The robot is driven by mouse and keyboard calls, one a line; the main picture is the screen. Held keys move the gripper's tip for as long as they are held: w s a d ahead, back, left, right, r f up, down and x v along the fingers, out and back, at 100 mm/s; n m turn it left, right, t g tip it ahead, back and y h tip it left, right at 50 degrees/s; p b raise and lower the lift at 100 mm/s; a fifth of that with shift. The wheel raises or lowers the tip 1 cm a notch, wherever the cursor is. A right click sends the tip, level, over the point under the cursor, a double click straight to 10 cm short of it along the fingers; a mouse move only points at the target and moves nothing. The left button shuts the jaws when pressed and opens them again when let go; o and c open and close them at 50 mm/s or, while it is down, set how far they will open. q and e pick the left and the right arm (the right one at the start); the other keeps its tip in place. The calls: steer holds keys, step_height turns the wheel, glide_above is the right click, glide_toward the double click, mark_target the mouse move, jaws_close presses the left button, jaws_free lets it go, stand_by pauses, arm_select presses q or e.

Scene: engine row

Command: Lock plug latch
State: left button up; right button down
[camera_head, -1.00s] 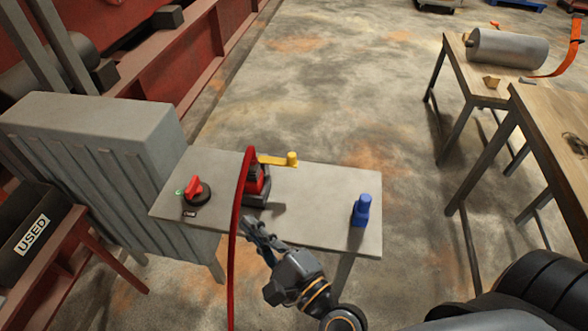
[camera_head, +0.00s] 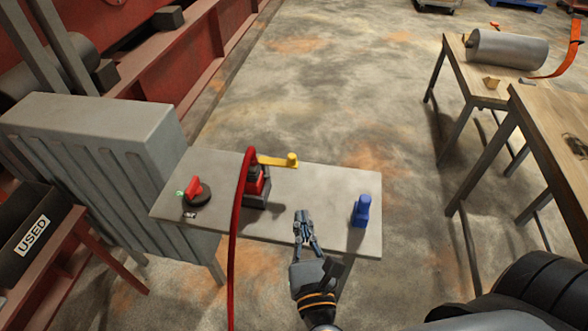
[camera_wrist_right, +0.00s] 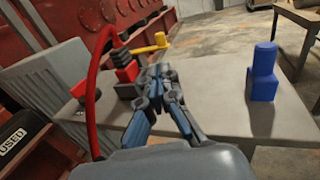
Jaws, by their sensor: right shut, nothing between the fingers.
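The plug (camera_head: 254,184) is a red and dark block with a thick red cable (camera_head: 236,240) arching out of its top. It sits on the grey table (camera_head: 330,185). My left gripper is not in view.
A red rotary switch (camera_head: 195,190) on a dark round base is at the table's left. A blue peg-like block (camera_head: 361,210) stands at its right. A grey ribbed cabinet (camera_head: 90,150) borders the left side. Wooden tables (camera_head: 480,85) stand far right.

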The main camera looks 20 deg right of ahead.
mark_target(292, 161)
steer(key=p+x, duration=0.5)
steer(key=x, duration=0.8)
steer(key=shift+w+d, duration=0.1)
steer(key=shift+w, duration=0.3)
